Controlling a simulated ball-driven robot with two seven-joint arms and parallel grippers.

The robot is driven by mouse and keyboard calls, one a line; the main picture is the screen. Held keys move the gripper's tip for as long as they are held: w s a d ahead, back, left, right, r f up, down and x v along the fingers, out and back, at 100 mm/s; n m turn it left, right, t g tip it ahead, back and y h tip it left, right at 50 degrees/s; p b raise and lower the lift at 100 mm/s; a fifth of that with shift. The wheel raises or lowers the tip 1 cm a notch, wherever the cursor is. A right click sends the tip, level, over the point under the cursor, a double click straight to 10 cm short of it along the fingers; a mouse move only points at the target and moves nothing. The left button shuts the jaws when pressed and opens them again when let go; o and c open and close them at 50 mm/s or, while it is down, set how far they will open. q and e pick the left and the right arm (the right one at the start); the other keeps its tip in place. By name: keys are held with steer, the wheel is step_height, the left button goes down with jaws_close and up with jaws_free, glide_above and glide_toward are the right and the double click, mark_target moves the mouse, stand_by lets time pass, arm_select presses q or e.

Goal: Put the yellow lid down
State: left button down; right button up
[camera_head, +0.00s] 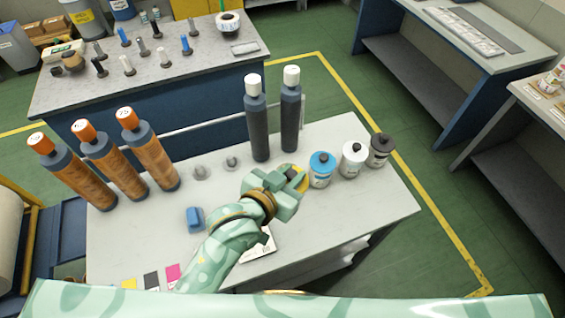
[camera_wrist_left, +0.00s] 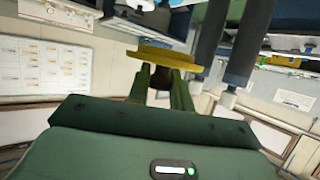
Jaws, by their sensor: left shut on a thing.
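My left gripper (camera_head: 290,183) reaches over the grey table and is shut on the yellow lid (camera_head: 299,173). In the left wrist view the lid (camera_wrist_left: 165,57) is a yellow disc with a dark knob, held at the fingertips (camera_wrist_left: 163,78). I cannot tell whether the lid touches anything below it. My right gripper is not in view.
Two tall dark cylinders (camera_head: 257,125) (camera_head: 290,115) stand behind the gripper. Several orange-capped cylinders (camera_head: 110,160) stand at the left. A blue block (camera_head: 195,218) lies nearer. The table's right front (camera_head: 375,205) is clear.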

arm_select(q)
steer(key=w+f+b, duration=0.3)
steer(key=w+f, duration=0.7)
steer(key=f, duration=0.1)
steer(key=shift+w+a+f, duration=0.3)
steer(key=shift+w+a, duration=0.05)
steer(key=shift+f+b, duration=0.55)
steer(key=shift+f, duration=0.05)
steer(key=c, duration=1.3)
jaws_free()
steer(key=shift+o, duration=0.2)
